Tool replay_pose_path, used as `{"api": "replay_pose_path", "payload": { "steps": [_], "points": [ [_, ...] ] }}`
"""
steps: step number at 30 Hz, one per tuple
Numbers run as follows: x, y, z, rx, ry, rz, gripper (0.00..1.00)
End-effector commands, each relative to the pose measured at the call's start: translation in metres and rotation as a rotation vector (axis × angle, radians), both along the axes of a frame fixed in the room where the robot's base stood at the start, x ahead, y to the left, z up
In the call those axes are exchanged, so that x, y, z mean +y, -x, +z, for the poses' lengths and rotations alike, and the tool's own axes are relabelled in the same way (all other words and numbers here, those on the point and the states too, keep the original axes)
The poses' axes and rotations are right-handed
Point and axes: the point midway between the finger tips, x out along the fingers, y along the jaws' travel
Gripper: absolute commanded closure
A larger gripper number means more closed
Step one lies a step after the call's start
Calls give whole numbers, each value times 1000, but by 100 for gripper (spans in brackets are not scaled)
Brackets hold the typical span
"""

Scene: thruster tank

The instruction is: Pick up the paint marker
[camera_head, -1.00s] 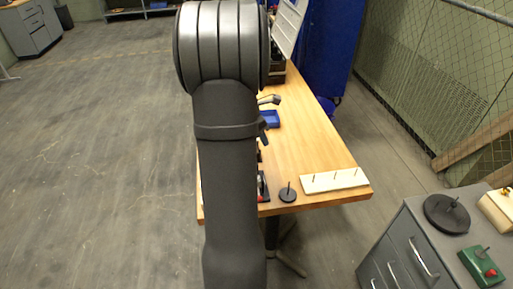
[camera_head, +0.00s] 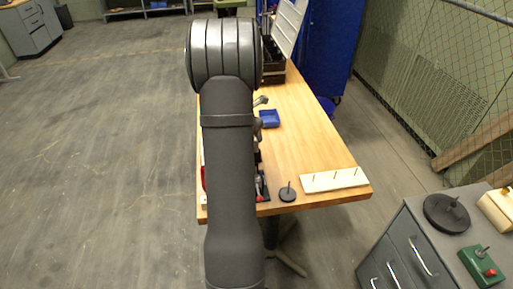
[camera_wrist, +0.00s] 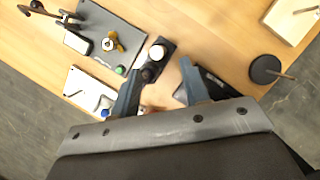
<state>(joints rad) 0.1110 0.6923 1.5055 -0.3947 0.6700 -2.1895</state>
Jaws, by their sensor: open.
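My gripper (camera_wrist: 159,68) shows in the wrist view with its two dark fingers spread apart over the wooden table. A dark holder (camera_wrist: 164,46) with pale round-topped items stands near the gap between the fingers, close to the left finger. A small green-topped item (camera_wrist: 120,70) is just left of that finger, and a blue-topped item (camera_wrist: 104,113) lies lower left by a white panel. I cannot tell which of these, if any, is the paint marker. Nothing shows gripped. In the head view my arm hides the gripper and the table's left part.
A grey plate (camera_wrist: 98,35) with fittings lies at upper left in the wrist view. A black disc with a peg (camera_wrist: 266,69) and a white pegged board (camera_wrist: 292,18) are at right. In the head view a blue tray (camera_head: 269,118) sits mid-table; bare wood (camera_head: 310,140) lies right.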

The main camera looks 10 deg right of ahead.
Motion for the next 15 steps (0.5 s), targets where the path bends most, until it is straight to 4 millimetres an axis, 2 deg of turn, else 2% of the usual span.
{"api": "replay_pose_path", "payload": {
  "steps": [8,15],
  "points": [
    [-6,-6,-18,1,0,0,58],
    [-16,-19,-46,2,1,-1,58]
  ]
}}
